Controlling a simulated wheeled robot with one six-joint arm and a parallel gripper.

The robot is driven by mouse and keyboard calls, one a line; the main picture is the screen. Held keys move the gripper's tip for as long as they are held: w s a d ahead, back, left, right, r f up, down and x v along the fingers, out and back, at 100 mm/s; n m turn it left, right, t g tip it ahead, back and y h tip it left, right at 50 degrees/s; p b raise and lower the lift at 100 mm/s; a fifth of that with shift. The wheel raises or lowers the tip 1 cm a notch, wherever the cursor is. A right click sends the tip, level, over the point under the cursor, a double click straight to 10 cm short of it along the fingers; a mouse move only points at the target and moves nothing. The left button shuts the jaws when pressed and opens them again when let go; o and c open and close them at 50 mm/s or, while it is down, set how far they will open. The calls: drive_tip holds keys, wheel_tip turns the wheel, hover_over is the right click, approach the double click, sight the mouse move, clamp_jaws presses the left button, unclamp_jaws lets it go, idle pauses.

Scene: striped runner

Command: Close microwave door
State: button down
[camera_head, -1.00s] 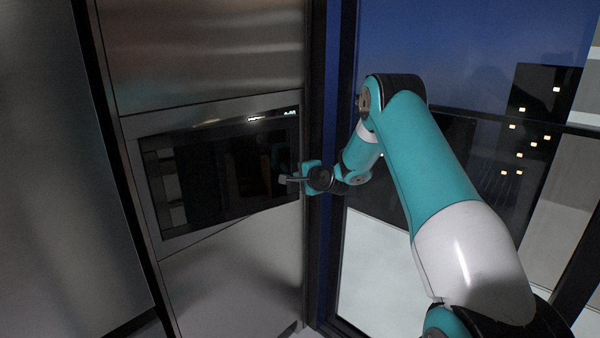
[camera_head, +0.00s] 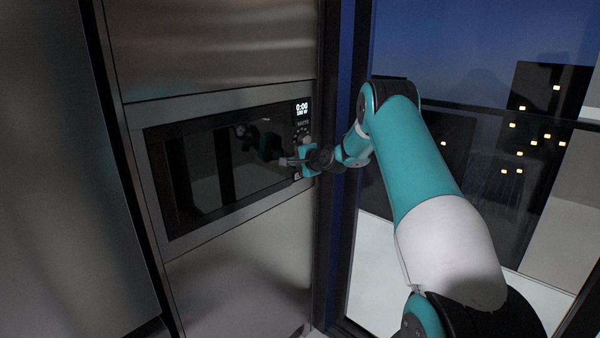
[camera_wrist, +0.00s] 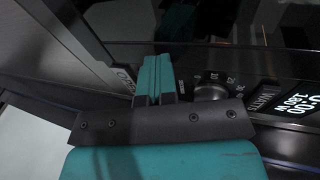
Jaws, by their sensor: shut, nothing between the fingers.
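The microwave (camera_head: 306,125) is built into a tall steel cabinet in the head view. Its dark glass door (camera_head: 215,165) lies flush, or nearly so, with the front, and my arm is reflected in it. The control panel with a lit display and a knob shows at its right side, and the knob (camera_wrist: 211,86) also shows in the wrist view. My gripper (camera_head: 284,162) is at the door's right edge, in front of the panel. In the wrist view my gripper's fingers (camera_wrist: 157,76) are together and empty, pointing at the microwave front. Whether they touch the door cannot be told.
A steel panel (camera_head: 220,45) lies above the microwave and another (camera_head: 240,270) below it. A tall grey surface (camera_head: 50,180) stands at the left. A dark window frame (camera_head: 345,190) and a large window stand close to the right of the cabinet.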

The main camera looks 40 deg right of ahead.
drive_tip(key=shift+w+r, duration=0.1)
drive_tip(key=shift+w, duration=0.2)
drive_tip(key=shift+w+a, duration=0.1)
drive_tip(key=shift+a, duration=0.05)
drive_tip(key=d+f+b+v, duration=0.1)
drive_tip(key=d+b+v, duration=0.1)
drive_tip(key=v, duration=1.1)
drive_tip(key=shift+s+b, duration=0.6)
drive_tip(key=shift+b, duration=0.2)
